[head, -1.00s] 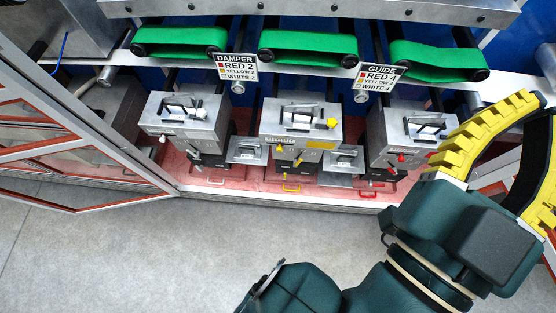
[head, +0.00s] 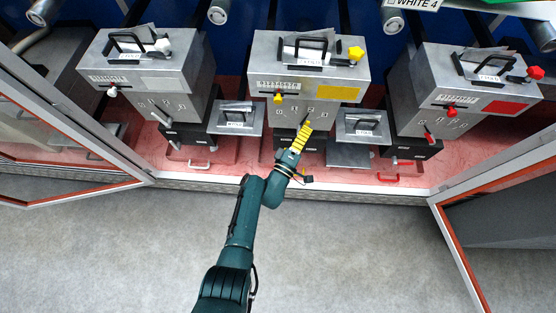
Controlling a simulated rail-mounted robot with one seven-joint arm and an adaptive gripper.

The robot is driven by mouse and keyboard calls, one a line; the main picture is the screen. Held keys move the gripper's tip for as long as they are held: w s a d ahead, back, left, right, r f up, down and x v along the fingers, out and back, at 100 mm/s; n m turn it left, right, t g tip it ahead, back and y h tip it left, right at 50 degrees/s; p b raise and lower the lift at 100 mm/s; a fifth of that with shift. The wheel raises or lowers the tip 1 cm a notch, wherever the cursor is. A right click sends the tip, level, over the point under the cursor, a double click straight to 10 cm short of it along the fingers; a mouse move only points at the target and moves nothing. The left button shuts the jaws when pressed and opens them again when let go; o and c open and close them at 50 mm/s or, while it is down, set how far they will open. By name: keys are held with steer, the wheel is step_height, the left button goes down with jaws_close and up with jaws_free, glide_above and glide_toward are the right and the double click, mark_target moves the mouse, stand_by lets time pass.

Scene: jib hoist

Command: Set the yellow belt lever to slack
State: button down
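The middle grey metal box (head: 262,78) carries the yellow-marked controls. A yellow star-shaped knob (head: 356,53) sits on its top right. A yellow knob (head: 278,98) sticks out at the left of a front slot. A lever with a yellow end (head: 308,124) shows low on the front, beside stamped markings too small to read. My gripper (head: 302,135), with yellow ribbed fingers, points up at this lever from below. Its tips overlap the lever in the picture; I cannot tell whether they touch. The fingers are seen edge-on, so their opening is hidden.
Similar boxes stand at left with white knobs (head: 163,45) and at right with red knobs (head: 535,73). Small grey pedestals (head: 235,118) (head: 362,127) flank the middle box. Open framed doors (head: 75,120) (head: 480,200) stand either side. The grey floor in front is clear.

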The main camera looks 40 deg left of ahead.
steer(key=s+a+f+n+g+y+b, duration=0.1)
steer(key=s+a+f+b, duration=0.2)
steer(key=f, duration=0.7)
steer(key=s+a+f+n+g+y+b, duration=0.1)
steer(key=s+a+f+b, duration=0.3)
steer(key=f+b, duration=0.3)
steer(key=s+a+f+n+g+y+b, duration=0.1)
steer(key=s+a+f+b, duration=0.2)
steer(key=f, duration=1)
steer(key=a+b, duration=0.2)
steer(key=b, duration=0.1)
steer(key=shift+s+f+n, duration=0.15)
steer(key=shift+s+n, duration=0.1)
steer(key=shift+n, duration=0.15)
